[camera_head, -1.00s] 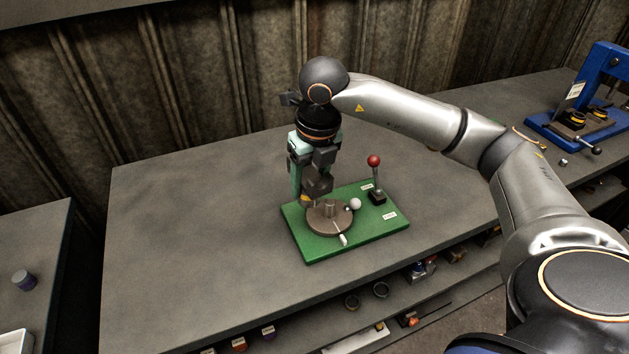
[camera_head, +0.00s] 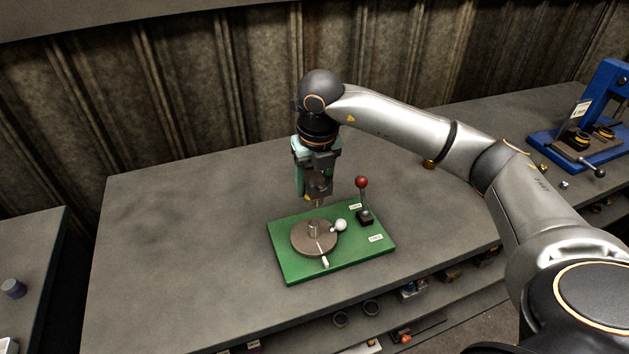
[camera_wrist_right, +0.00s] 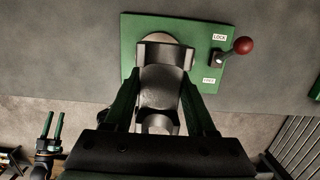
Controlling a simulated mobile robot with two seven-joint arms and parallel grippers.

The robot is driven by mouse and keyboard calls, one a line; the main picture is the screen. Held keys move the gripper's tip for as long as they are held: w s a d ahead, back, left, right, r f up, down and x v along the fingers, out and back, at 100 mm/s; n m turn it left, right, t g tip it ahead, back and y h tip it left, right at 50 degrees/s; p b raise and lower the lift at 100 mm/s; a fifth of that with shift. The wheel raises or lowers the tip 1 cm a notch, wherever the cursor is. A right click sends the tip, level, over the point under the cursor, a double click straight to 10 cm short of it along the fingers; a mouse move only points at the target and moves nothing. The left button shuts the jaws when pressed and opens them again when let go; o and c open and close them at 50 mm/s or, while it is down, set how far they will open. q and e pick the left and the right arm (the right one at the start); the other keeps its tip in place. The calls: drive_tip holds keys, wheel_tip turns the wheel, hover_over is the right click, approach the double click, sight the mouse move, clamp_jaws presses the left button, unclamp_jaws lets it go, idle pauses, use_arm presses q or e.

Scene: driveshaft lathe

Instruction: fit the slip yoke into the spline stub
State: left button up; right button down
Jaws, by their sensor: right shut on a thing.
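My right gripper (camera_head: 318,194) points down behind the turntable and is shut on the dark metal slip yoke (camera_wrist_right: 160,86). In the right wrist view the yoke sits between the green fingers. The short upright spline stub (camera_head: 313,229) stands at the middle of the round brown disc (camera_head: 300,242) on the green board (camera_head: 290,268). The yoke is apart from the stub in the head view. In the right wrist view the yoke hides the stub and most of the disc. My left gripper (camera_wrist_right: 54,114) shows small at lower left there, its fingers apart and empty.
A red-knobbed lever (camera_head: 362,183) stands at the board's back right, between labels. A white ball handle (camera_head: 341,225) and a white peg (camera_head: 325,262) are by the disc. A blue press (camera_head: 600,115) stands far right. The grey bench (camera_head: 170,240) is clear to the left.

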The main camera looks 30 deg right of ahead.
idle(0.3)
drive_tip(key=b, duration=0.5)
hover_over(314, 223)
drive_tip(key=shift+w+f, duration=0.15)
drive_tip(key=shift+f, duration=2.7)
drive_tip(key=shift+f+b, duration=2.25)
drive_tip(key=shift+f, duration=0.55)
drive_tip(key=shift+c, duration=1.9)
unclamp_jaws()
drive_tip(key=shift+o, duration=1.2)
drive_tip(key=shift+f, duration=0.2)
drive_tip(key=shift+r, duration=0.1)
